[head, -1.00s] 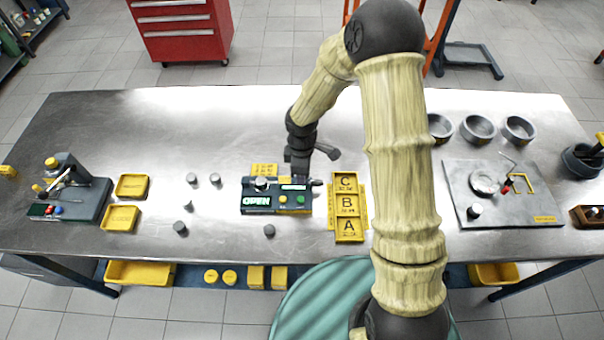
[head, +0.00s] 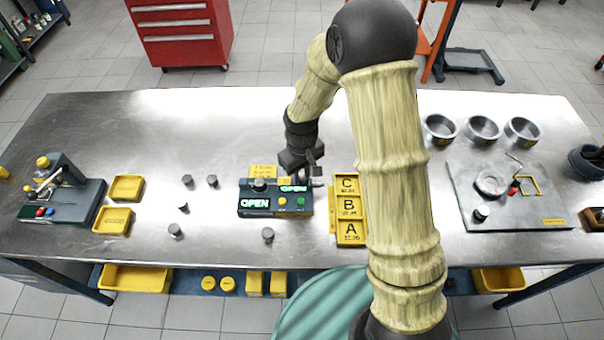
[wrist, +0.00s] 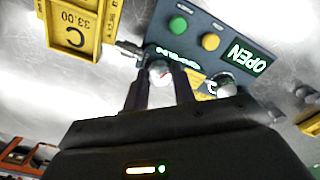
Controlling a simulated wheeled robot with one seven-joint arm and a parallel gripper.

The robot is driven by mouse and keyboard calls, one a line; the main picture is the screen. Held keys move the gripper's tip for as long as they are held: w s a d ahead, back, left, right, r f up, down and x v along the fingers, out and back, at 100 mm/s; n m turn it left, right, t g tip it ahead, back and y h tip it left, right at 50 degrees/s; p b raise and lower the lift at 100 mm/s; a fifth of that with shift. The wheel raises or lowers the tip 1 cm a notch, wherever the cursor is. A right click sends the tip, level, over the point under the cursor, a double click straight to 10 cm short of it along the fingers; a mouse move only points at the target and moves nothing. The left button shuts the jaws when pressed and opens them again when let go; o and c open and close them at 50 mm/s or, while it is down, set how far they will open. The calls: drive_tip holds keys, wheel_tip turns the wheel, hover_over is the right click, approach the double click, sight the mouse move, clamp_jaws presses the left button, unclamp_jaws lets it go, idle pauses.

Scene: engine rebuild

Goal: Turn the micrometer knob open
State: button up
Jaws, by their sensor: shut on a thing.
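The micrometer unit (head: 274,211) is a dark teal box near the middle of the bench. Its large front label reads OPEN in lit letters. My gripper (head: 304,178) points down at the box's right rear. The fingers partly hide the knob. A silver spindle (wrist: 127,49) sticks out of the box's side beside it.
A second round knob (wrist: 222,84) is on the box. A yellow tray lettered C, B, A (head: 349,210) stands close on the right. Several small grey cylinders (head: 175,231) lie to the left. My arm hides part of the bench to the right.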

sight(302, 176)
drive_tip(key=shift+m, duration=0.4)
drive_tip(key=o, duration=1)
wheel_tip(302, 176, up, 17)
drive_tip(key=b, duration=0.2)
drive_tip(key=shift+r, duration=0.2)
